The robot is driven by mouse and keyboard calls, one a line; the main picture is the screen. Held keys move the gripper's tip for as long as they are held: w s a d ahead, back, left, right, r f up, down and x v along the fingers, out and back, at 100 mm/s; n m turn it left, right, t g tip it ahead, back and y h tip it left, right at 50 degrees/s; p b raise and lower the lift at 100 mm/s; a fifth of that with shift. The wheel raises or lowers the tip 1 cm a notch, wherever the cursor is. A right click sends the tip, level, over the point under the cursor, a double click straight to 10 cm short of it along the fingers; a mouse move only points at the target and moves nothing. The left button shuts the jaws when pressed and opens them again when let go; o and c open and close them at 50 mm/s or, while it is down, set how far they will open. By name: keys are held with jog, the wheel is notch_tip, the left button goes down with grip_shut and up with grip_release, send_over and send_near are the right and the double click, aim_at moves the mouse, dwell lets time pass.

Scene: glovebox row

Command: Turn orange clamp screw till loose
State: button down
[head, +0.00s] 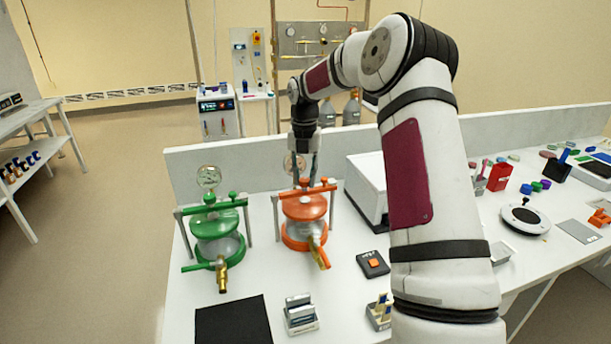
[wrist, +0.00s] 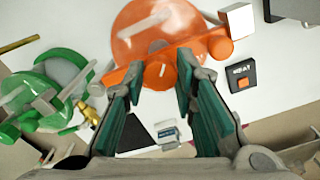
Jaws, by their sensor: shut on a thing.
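The orange-lidded vessel (head: 303,208) stands on the bench, with a clamp bar (head: 322,188) across its lid. The orange clamp screw (wrist: 160,73) is a round knob with a pale mark on top, at the middle of that bar. My gripper (head: 304,180) comes straight down over it. In the wrist view my gripper (wrist: 160,68) has one green-padded finger on each side of the knob and is shut on it. In the head view the fingers largely hide the knob.
A similar green-lidded vessel (head: 218,228) stands close on the left. A brass valve with an orange handle (head: 318,250) juts from the orange vessel's front. A white box (head: 367,190) and a small black box with an orange button (head: 373,264) stand to the right.

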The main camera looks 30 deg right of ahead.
aim_at(304, 179)
jog(key=n, duration=0.4)
jog(key=shift+n, duration=0.3)
jog(key=shift+n+p, duration=0.35)
jog(key=shift+n, duration=1.35)
jog(key=c, duration=1.3)
grip_release()
jog(key=shift+r, duration=0.1)
notch_tip(304, 179, up, 12)
